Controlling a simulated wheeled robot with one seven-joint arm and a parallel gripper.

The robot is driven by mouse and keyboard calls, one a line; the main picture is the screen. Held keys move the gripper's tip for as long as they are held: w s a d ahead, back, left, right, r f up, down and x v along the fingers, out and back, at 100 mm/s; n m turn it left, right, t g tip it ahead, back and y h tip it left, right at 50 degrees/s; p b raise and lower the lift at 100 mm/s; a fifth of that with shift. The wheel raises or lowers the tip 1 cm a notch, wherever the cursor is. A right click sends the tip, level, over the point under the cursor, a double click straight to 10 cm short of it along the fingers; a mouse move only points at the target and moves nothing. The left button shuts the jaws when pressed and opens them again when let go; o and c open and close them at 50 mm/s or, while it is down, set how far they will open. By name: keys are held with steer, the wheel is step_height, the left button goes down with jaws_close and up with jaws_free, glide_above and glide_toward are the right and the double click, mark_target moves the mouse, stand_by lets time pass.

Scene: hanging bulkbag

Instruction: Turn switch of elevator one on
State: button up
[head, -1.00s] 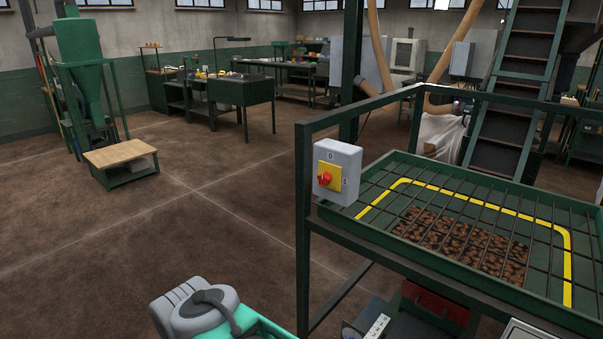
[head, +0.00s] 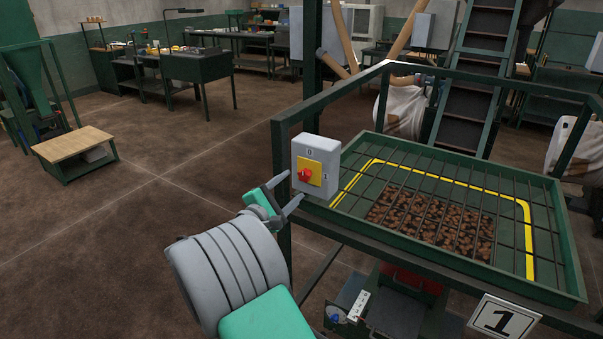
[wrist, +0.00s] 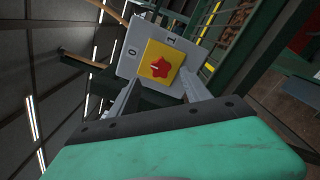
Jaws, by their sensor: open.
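The switch is a grey box (head: 316,160) with a yellow plate (head: 315,168) and a red knob (head: 305,174), fixed to a green frame post. Its face has a 0 above the knob and a 1 to the right. In the wrist view the red knob (wrist: 160,68) lies ahead, between the lines of my two fingers; which mark it points to is unclear. My gripper (head: 294,186) is open and empty, its fingertips close in front of the box's lower left. I cannot tell whether they touch it.
A green tray (head: 560,265) under a bar grid holds brown lumps (head: 440,222), right of the switch. The frame's rail (head: 330,95) and post stand beside my gripper. A low wooden-topped stand (head: 74,143) is at left. The floor between is clear.

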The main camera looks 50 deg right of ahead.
mark_target(303, 177)
steer(key=d, duration=0.4)
steer(key=d+p, duration=0.1)
steer(key=d, duration=0.1)
steer(key=shift+w+d, duration=0.15)
steer(key=shift+w, duration=0.1)
steer(key=shift+c, duration=0.5)
jaws_close()
